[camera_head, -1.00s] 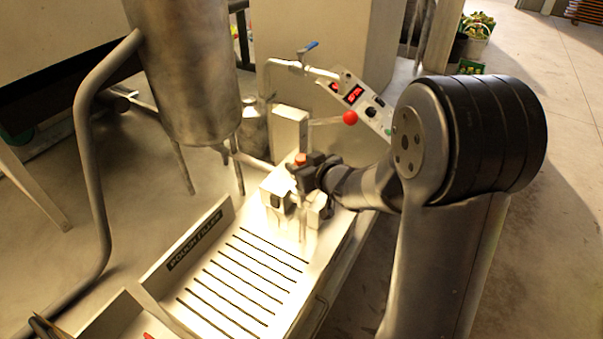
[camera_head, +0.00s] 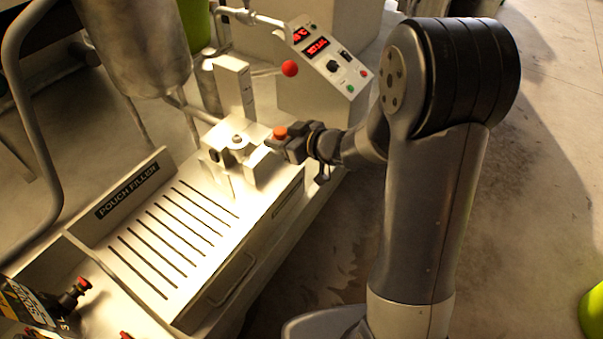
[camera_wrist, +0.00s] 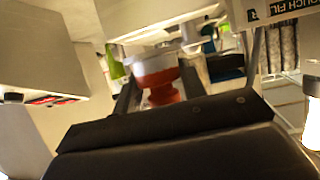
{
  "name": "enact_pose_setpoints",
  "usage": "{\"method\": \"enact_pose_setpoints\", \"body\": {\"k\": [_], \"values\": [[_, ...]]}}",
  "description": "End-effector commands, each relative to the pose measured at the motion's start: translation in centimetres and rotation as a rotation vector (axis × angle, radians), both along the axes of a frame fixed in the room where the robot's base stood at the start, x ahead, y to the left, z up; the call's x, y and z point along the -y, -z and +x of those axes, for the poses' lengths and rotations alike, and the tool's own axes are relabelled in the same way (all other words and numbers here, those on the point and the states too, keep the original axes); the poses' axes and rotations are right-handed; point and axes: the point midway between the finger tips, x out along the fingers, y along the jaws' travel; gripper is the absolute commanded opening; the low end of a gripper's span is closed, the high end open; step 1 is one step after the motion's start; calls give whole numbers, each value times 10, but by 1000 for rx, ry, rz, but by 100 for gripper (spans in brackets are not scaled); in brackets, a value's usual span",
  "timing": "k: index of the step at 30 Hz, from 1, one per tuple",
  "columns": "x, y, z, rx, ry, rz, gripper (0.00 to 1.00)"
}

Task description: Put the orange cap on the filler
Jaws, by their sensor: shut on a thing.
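The orange cap (camera_head: 280,131) is held in my gripper (camera_head: 284,142), upright as far as I can tell. In the wrist view the cap (camera_wrist: 160,82) sits between my two dark fingers (camera_wrist: 158,92). The filler (camera_head: 237,150) is a pale metal block assembly with a round fitting (camera_head: 237,139) on top, at the far end of the slotted deck. My gripper and the cap are just right of this fitting, and look apart from it. The lower part of the cap is partly hidden by my gripper.
The slotted deck (camera_head: 165,237) carries a POUCH FILLER sign (camera_head: 127,190). A steel tank (camera_head: 133,45) hangs at upper left. A red-knobbed lever (camera_head: 289,68) and control panel (camera_head: 327,58) stand behind the filler. A dark pouch with a red top (camera_head: 30,305) is at lower left.

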Motion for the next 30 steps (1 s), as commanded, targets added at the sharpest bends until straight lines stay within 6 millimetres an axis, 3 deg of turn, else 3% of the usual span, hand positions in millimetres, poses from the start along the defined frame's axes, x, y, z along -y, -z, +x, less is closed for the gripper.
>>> {"method": "enact_pose_setpoints", "body": {"k": [15, 24, 30], "values": [[-1, 58, -1, 1, -7, 2, 14], [-1, 70, -1, 1, -7, 2, 14], [-1, 91, -1, 0, -6, 1, 14]]}}
